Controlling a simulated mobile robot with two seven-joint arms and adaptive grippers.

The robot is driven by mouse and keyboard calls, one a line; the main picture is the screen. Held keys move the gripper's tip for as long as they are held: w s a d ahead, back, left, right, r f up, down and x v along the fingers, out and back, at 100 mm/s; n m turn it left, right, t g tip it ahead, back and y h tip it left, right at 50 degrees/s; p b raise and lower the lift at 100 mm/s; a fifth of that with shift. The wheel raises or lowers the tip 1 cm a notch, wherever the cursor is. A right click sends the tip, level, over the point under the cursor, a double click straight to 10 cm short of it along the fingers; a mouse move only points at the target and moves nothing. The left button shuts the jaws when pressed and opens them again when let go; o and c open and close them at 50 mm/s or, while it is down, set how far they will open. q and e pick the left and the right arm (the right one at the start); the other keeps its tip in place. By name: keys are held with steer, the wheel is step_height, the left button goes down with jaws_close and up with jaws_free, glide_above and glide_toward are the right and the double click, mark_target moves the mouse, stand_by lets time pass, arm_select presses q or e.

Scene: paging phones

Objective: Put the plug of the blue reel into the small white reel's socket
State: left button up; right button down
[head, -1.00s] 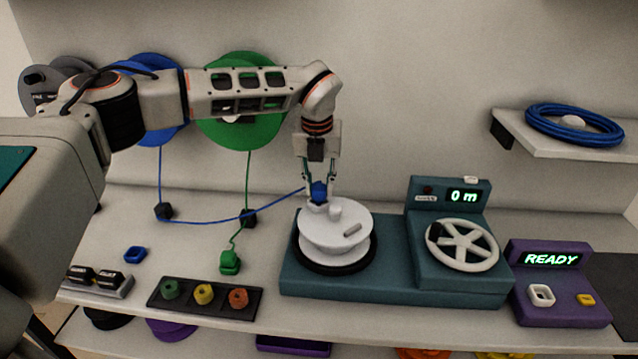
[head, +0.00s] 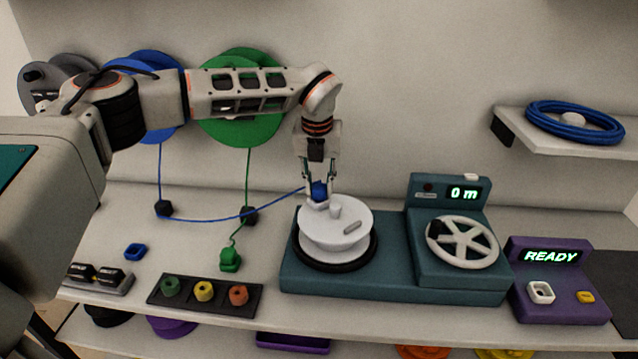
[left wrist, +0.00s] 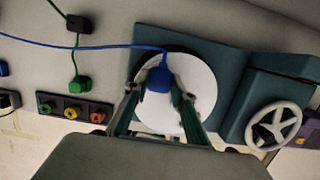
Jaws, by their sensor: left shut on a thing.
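My left gripper (head: 318,190) is shut on the blue plug (head: 319,191) at the back left rim of the small white reel (head: 335,246). The plug also shows between the fingers in the left wrist view (left wrist: 160,78), over the white reel's top (left wrist: 195,85). The socket is hidden by plug and fingers, so I cannot tell how deep the plug sits. The blue cord (head: 230,219) runs left from the plug through a dark guide (head: 163,209) up to the blue reel (head: 150,70) on the wall, partly behind my arm. My right gripper does not show.
The white reel stands on a teal machine (head: 390,270) with a white handwheel (head: 462,244) and a "0 m" display. A green plug (head: 230,261) hangs from the green reel (head: 240,125). A purple "READY" box (head: 560,300) stands right. A black tray (head: 206,298) lies in front.

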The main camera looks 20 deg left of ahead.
arm_select(q)
steer(key=o, duration=1)
steer(key=o, duration=0.4)
